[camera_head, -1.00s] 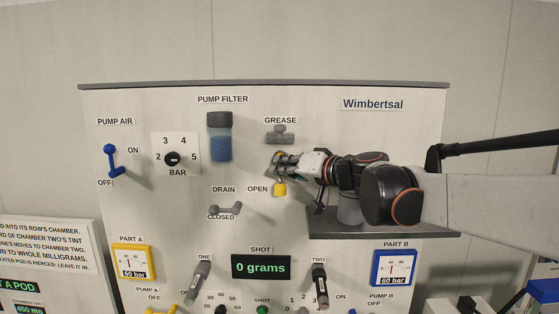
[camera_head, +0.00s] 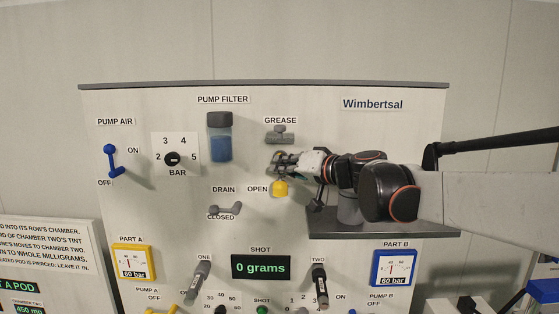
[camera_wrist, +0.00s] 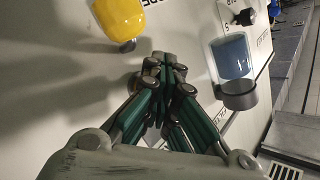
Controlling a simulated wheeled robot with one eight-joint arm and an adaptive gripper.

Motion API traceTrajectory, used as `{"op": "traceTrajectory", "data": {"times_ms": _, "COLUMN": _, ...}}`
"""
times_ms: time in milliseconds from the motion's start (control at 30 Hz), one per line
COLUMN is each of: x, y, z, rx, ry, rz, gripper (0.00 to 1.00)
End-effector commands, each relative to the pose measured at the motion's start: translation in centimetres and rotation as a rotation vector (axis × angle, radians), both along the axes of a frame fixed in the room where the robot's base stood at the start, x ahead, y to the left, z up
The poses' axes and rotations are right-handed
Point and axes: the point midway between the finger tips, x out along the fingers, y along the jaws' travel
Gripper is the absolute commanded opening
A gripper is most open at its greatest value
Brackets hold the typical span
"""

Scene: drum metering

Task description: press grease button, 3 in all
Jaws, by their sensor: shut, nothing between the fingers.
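The GREASE label (camera_head: 280,120) is on the upright panel, with a grey fitting (camera_head: 281,135) just below it. My gripper (camera_head: 271,164) is shut and empty, reaching in from the right just below that fitting. In the wrist view its closed fingertips (camera_wrist: 164,62) point at the panel face. I cannot make out a separate grease button; the fingers may hide it, and I cannot tell whether they touch anything. A yellow part (camera_head: 280,188) hangs just under the fingers, beside the OPEN label; it also shows in the wrist view (camera_wrist: 118,18).
The blue pump filter (camera_head: 219,140) stands left of my gripper and shows in the wrist view (camera_wrist: 233,60). The grey drain lever (camera_head: 226,208) is lower left. A grey shelf (camera_head: 400,228) juts out under my arm. The shot display (camera_head: 261,267) reads 0 grams.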

Motion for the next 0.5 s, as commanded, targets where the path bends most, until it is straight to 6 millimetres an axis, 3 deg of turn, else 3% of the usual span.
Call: {"op": "traceTrajectory", "data": {"times_ms": 500, "x": -1.6, "y": 0.0, "z": 0.0, "rx": 0.0, "ry": 0.0, "rz": 0.0, "gripper": 0.0}}
